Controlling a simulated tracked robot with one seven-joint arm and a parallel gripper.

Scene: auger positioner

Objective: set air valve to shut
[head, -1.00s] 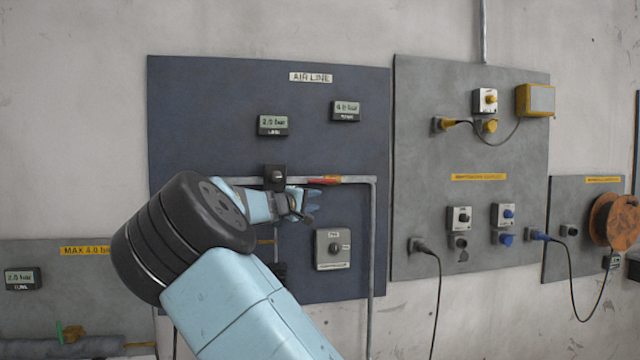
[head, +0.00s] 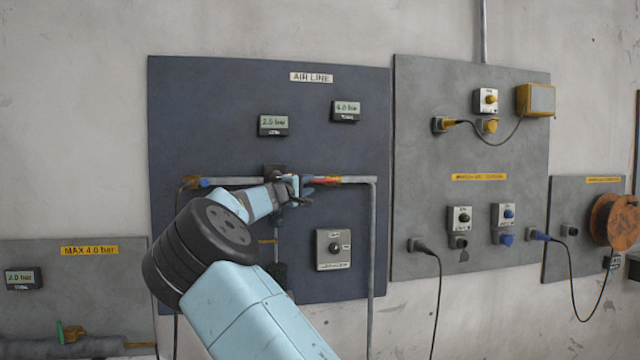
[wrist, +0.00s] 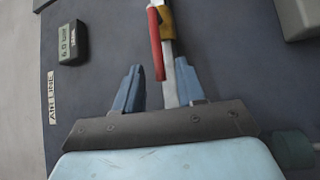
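The air valve has a red lever (head: 326,180) and a yellow body, set in the grey pipe on the blue-grey AIR LINE panel (head: 220,110). The red lever (wrist: 155,44) lies nearly along the pipe, beside the yellow body (wrist: 167,20), in the wrist view. My gripper (head: 305,187) is at the pipe, just left of the lever in the head view. In the wrist view my gripper (wrist: 158,68) is open, its two blue fingers apart on either side of the pipe and the lever's end. I cannot tell whether either finger touches the lever.
A dark gauge (head: 346,111) hangs above the valve, and another gauge (head: 273,125) is to its left. A grey box with a knob (head: 333,249) is below the valve. A vertical pipe (head: 372,260) runs down on the right. The panel between gauges and pipe is clear.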

